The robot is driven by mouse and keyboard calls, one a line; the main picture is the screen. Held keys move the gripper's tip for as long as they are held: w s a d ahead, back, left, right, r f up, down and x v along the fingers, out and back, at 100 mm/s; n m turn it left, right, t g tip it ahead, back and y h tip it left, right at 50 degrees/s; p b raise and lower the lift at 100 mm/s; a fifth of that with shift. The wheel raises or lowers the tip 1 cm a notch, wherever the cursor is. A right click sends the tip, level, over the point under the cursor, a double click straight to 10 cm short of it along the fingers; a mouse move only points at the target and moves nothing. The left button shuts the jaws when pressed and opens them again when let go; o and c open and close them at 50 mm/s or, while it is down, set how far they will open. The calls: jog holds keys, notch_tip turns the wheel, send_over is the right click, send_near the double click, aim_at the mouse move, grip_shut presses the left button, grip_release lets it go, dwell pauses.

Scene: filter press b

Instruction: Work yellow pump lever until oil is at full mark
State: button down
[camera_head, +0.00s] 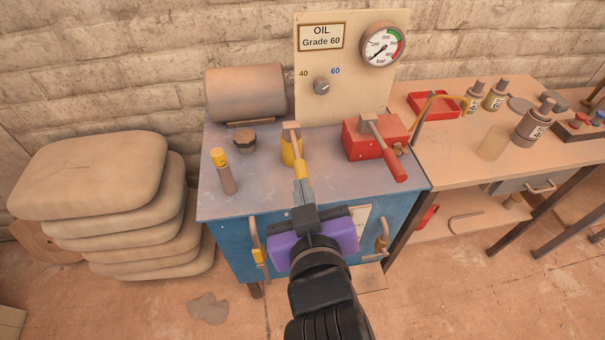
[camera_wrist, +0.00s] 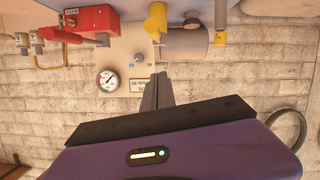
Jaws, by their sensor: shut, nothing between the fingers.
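The yellow pump (camera_head: 287,152) stands on the blue cabinet's grey top (camera_head: 262,185). Its lever (camera_head: 300,168) has a yellow grip and points toward me. My gripper (camera_head: 302,187) is shut and empty. Its fingertips overlap the near end of the lever grip in the head view; I cannot tell whether they touch. In the upside-down wrist view the shut fingers (camera_wrist: 157,92) point toward the back panel, and the yellow pump (camera_wrist: 155,20) is at the top. The pressure gauge (camera_head: 383,46) has its needle at the low end. I cannot make out an oil full mark.
A red pump (camera_head: 368,138) with a red-handled lever stands right of the yellow one. A yellow-capped post (camera_head: 222,170) and a motor-like cylinder (camera_head: 245,93) are left. A knob (camera_head: 322,86) sits between 40 and 60. The right bench (camera_head: 450,150) holds bottles and a clear container (camera_head: 493,143).

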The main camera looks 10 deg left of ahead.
jog(key=p, duration=0.2)
send_over(301, 174)
jog(key=s, duration=0.3)
jog(key=f, duration=0.2)
jog(key=shift+w+a+f, duration=0.15)
jog(key=shift+w+f, duration=0.1)
jog(key=shift+f, duration=0.05)
jog(key=f, duration=0.3)
jog(key=shift+d+f, duration=0.15)
jog(key=shift+d, duration=0.15)
jog(key=shift+f, duration=0.4)
jog(key=shift+d, duration=0.1)
